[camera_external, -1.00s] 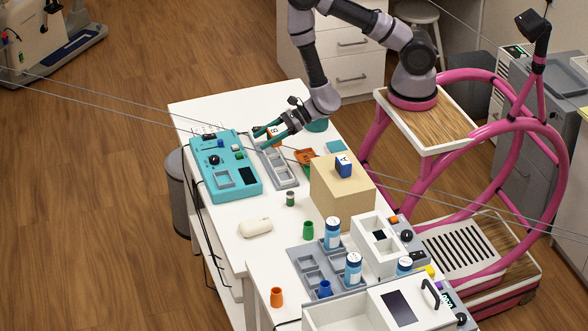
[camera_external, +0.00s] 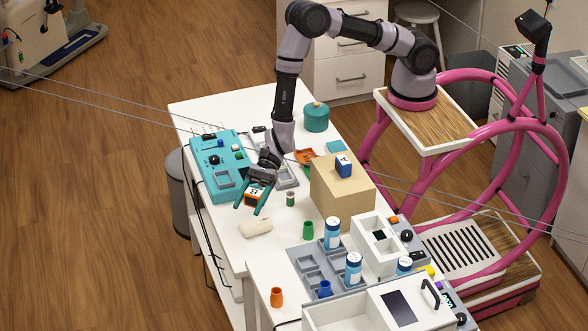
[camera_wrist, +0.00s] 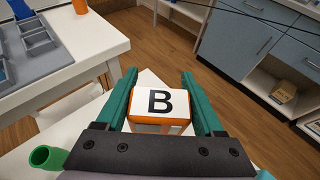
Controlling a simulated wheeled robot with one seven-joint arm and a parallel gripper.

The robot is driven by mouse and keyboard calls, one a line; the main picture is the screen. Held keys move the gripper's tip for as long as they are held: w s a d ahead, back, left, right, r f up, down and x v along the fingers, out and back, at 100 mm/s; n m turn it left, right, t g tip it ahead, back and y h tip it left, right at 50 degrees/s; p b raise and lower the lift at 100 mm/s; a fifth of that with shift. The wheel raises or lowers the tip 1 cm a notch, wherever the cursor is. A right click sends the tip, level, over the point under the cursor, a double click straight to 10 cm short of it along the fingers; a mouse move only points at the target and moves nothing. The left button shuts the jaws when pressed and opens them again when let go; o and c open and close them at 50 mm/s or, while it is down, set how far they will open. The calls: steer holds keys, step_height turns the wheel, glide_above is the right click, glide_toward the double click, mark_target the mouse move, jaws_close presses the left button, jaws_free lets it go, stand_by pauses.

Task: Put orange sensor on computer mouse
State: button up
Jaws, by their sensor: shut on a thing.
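The orange sensor (camera_external: 254,197) is a small orange block with a white top marked "B". My gripper (camera_external: 249,208) is shut on it, one teal finger on each side. In the wrist view the sensor (camera_wrist: 158,103) sits between the fingers of my gripper (camera_wrist: 159,82), label facing the camera. The computer mouse (camera_external: 256,228) is a white rounded oblong lying on the white table, just in front of the fingertips in the external view. The sensor appears above table height and apart from the mouse. I cannot make out the mouse in the wrist view.
The teal device box (camera_external: 226,180) lies left of my gripper. A small green-topped jar (camera_external: 290,199) and a green cup (camera_external: 308,230) stand to the right. A tan box (camera_external: 342,200) carries a blue cube (camera_external: 343,167). The white table's left edge is close to the mouse.

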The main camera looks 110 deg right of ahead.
mark_target(250, 228)
steer(key=shift+f, duration=3.3)
steer(key=shift+f, duration=0.1)
steer(key=o, duration=1.4)
steer(key=shift+f, duration=0.1)
steer(key=shift+o, duration=0.2)
